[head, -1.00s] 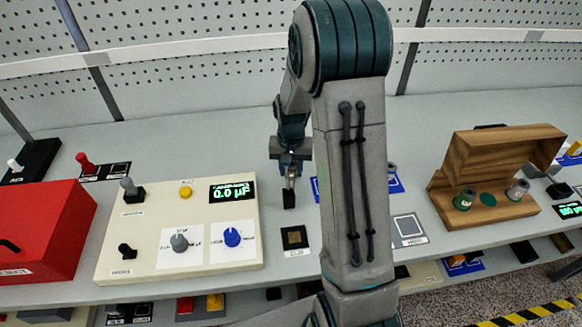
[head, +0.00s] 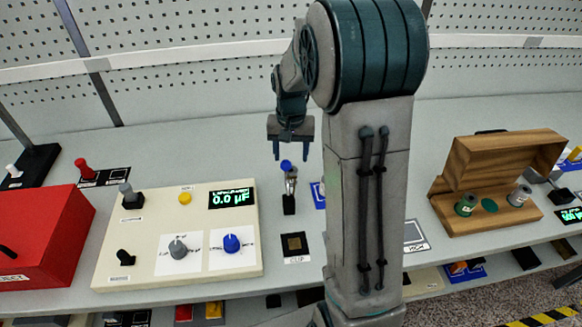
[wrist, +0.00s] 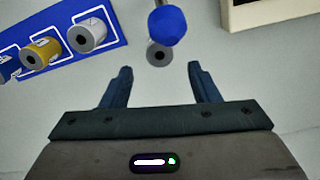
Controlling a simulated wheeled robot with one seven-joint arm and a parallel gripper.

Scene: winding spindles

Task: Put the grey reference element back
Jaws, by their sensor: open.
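A grey cylindrical element (head: 518,193) stands in the right part of the wooden case (head: 455,165), with a green element (head: 466,203) at the left and a green disc (head: 489,205) between them. My gripper (head: 290,148) is open and empty, above a small stand with a black base (head: 289,206) and a blue top (head: 286,165). In the wrist view, a blue knob (wrist: 168,26) and a grey round piece (wrist: 159,54) lie just ahead of the open fingers (wrist: 160,70). I cannot tell whether that grey piece is a separate element.
A blue mat (wrist: 108,18) holds a silver cylinder (wrist: 88,36) and a gold one (wrist: 42,52); my arm hides most of it from the head. The cream meter panel (head: 150,235) reads 0.0 µF, beside a red box (head: 45,235). A dark square pad (head: 294,244) lies near the front edge.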

